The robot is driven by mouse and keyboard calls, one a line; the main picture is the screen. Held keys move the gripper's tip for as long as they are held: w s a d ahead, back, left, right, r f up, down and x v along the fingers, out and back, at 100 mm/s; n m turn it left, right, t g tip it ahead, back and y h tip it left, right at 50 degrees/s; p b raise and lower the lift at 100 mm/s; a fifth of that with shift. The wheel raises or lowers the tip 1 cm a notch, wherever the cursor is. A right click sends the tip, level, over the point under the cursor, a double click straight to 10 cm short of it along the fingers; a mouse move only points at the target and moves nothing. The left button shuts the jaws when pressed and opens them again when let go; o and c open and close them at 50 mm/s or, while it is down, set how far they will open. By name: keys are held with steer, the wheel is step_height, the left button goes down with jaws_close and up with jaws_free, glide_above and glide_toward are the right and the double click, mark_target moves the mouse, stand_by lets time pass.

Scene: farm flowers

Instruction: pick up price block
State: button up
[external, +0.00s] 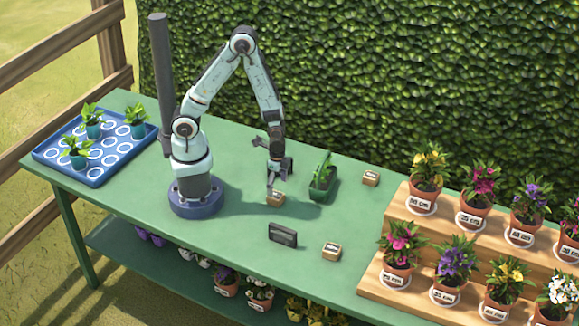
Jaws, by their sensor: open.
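Three small wooden blocks with dark and white labels lie on the green table. One block (275,200) is directly below my gripper, another block (370,178) is to the right near the back edge, and a third block (331,251) is nearer the front. The label text is too small to read. My gripper (279,180) points down, open, with its fingers at or just above the first block. I cannot tell whether they touch it, and one finger is partly in front of it.
A green container (322,182) stands close to the right of my gripper. A dark grey box-like item (283,235) stands in front. A wooden stepped stand (372,279) with several potted flowers is at right. A blue tray (97,177) with three plants is at far left.

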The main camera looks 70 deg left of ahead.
mark_target(278, 195)
steer(key=shift+f, duration=2.3)
steer(key=c, duration=1)
